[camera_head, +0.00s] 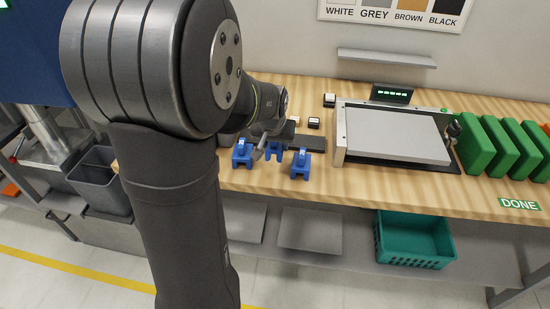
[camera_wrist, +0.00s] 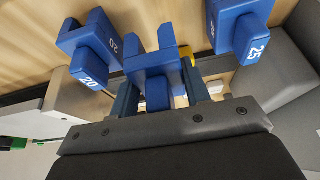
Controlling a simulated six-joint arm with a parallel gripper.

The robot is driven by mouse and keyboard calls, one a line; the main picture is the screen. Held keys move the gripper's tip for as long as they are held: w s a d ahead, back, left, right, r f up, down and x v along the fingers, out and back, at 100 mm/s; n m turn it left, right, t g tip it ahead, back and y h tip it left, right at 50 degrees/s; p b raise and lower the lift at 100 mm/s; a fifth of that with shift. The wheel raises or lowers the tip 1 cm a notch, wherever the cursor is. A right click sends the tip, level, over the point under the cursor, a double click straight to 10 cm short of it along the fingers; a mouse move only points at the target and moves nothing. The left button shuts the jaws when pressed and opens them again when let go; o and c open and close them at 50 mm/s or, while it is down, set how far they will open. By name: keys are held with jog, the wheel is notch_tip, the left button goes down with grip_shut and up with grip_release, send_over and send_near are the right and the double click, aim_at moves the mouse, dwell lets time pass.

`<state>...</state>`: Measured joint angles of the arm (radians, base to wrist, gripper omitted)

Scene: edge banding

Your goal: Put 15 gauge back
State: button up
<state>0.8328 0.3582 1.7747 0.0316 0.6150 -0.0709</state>
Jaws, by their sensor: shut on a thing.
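Three blue gauges stand near the front edge of the bench. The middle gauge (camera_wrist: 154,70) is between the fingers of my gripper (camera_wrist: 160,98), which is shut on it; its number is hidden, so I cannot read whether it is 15. It also shows in the head view (camera_head: 275,153), partly behind my gripper. The gauge marked 20 (camera_wrist: 90,50) is to its left in the wrist view and to its right in the head view (camera_head: 300,165). The gauge marked 25 (camera_wrist: 243,30) is on the other side, also in the head view (camera_head: 242,154). I cannot tell whether the held gauge touches the bench.
A dark flat piece (camera_head: 308,143) lies behind the gauges. A machine with a grey panel (camera_head: 396,135) stands to the right, then several green blocks (camera_head: 483,146). A teal basket (camera_head: 412,241) sits below the bench (camera_head: 390,188). My arm covers the bench's left part.

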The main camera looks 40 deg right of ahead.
aim_at(274, 147)
jog(key=shift+f, duration=2.5)
jog(key=shift+f, duration=0.1)
jog(key=o, duration=1.1)
jog(key=shift+c, duration=0.2)
jog(key=v, duration=1.2)
jog(key=x, duration=1.2)
jog(key=shift+r, duration=1.3)
jog(key=shift+f, duration=0.1)
